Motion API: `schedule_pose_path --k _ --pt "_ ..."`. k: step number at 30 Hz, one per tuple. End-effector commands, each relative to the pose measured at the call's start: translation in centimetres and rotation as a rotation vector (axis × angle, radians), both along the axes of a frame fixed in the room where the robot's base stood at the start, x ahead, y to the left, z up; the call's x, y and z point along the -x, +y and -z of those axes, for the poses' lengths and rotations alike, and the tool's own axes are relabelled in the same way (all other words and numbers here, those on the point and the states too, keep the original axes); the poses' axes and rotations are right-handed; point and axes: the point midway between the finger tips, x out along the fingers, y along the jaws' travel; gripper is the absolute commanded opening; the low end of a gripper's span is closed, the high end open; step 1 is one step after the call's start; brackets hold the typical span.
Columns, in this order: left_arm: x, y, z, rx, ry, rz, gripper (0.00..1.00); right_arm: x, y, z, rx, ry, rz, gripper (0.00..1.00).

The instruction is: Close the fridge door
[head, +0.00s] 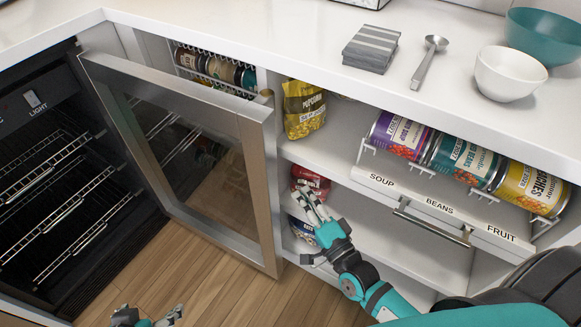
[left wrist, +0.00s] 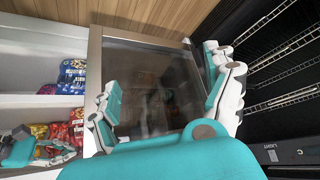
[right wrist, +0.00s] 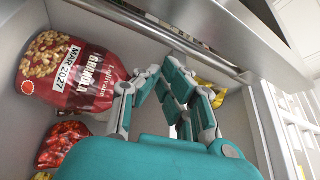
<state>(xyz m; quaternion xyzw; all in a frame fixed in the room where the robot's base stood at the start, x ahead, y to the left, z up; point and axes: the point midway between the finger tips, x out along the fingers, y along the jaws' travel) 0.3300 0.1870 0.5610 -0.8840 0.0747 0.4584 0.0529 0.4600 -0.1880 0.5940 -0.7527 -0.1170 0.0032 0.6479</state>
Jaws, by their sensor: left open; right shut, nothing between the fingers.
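The fridge (head: 45,215) is at the left of the head view, its dark inside and wire racks exposed. Its door (head: 262,190), a steel frame around dark glass, stands wide open, swung toward the shelves on the right. My left gripper (head: 147,318) is open and empty at the bottom edge of the head view, in front of the door. In the left wrist view the door glass (left wrist: 150,95) shows between and beyond its spread fingers. My right gripper (head: 312,208) is shut and empty, right of the door's free edge, at the lower shelves by a red bag.
A red granola bag (right wrist: 75,75) is close to my right gripper. A yellow popcorn bag (head: 304,108) stands on the upper shelf. A labelled can rack (head: 425,205) with a metal handle is to the right. The wooden floor (head: 250,300) before the door is clear.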

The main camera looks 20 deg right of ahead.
Motion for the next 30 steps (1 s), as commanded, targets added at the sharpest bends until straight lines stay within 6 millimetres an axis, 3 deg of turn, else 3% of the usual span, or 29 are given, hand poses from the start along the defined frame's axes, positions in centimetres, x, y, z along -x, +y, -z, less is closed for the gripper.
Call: schedule_pose_path --k 3,8,13,24,30 --pt "3.7 1.2 0.4 -0.038 0.181 -0.015 0.86 0.2 -0.9 1.8 -0.08 0.111 -0.009 0.0" --pt "6.0 1.8 1.0 -0.06 0.289 -0.024 0.86 0.2 -1.5 3.4 -0.132 0.173 -0.01 0.0" --pt "6.2 1.9 1.4 -0.062 0.299 -0.024 0.86 -1.4 -1.2 3.6 -0.137 0.174 -0.01 0.0" --pt "6.2 1.9 2.4 -0.061 0.296 -0.024 0.86 -7.8 0.0 3.5 -0.135 0.172 -0.01 0.0" --pt "6.2 1.9 2.6 -0.061 0.296 -0.024 0.86 -9.3 0.3 3.6 -0.133 0.175 -0.01 0.0"
